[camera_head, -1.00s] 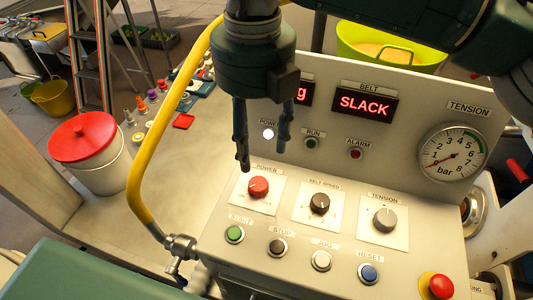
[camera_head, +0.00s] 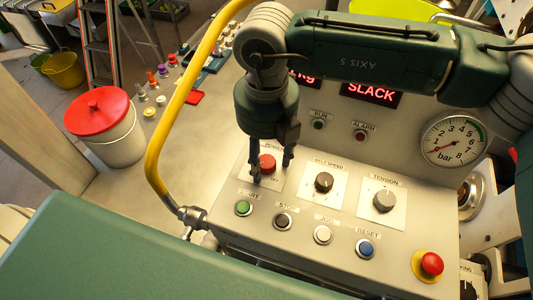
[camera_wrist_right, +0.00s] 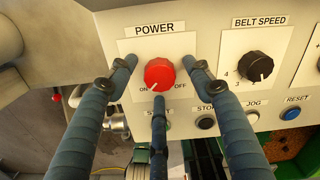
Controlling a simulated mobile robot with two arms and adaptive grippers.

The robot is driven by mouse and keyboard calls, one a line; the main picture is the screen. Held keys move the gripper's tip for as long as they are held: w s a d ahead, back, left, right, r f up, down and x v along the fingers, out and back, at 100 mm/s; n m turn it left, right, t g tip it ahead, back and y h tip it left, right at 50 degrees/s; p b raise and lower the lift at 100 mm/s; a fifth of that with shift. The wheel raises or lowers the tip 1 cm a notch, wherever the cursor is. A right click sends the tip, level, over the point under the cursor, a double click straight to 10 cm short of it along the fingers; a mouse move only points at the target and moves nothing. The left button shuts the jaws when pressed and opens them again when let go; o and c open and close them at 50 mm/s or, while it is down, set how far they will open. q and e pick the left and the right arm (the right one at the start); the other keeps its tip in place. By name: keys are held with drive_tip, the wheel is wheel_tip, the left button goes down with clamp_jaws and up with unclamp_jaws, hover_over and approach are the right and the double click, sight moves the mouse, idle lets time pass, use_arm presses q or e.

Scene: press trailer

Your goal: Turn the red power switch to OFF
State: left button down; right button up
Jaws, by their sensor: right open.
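The red power switch (camera_head: 267,163) is a round knob on a white plate marked POWER on the sloped panel. In the right wrist view the red knob (camera_wrist_right: 159,74) has its white mark at the lower left, toward ON; OFF is printed to its right. My right gripper (camera_head: 271,172) is open, with its fingertips spread around the knob. In the right wrist view the gripper's fingers (camera_wrist_right: 160,76) stand left, right and below the knob; contact cannot be told. My left gripper is out of view.
The black belt speed knob (camera_head: 323,182) and grey tension knob (camera_head: 385,201) are to the right. The green start button (camera_head: 243,208) lies just below the switch. A red emergency button (camera_head: 431,264) is at lower right.

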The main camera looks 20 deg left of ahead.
drive_tip(key=c, duration=1.1)
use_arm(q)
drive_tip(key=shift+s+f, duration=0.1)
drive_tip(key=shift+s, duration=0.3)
use_arm(e)
drive_tip(key=shift+c, duration=0.4)
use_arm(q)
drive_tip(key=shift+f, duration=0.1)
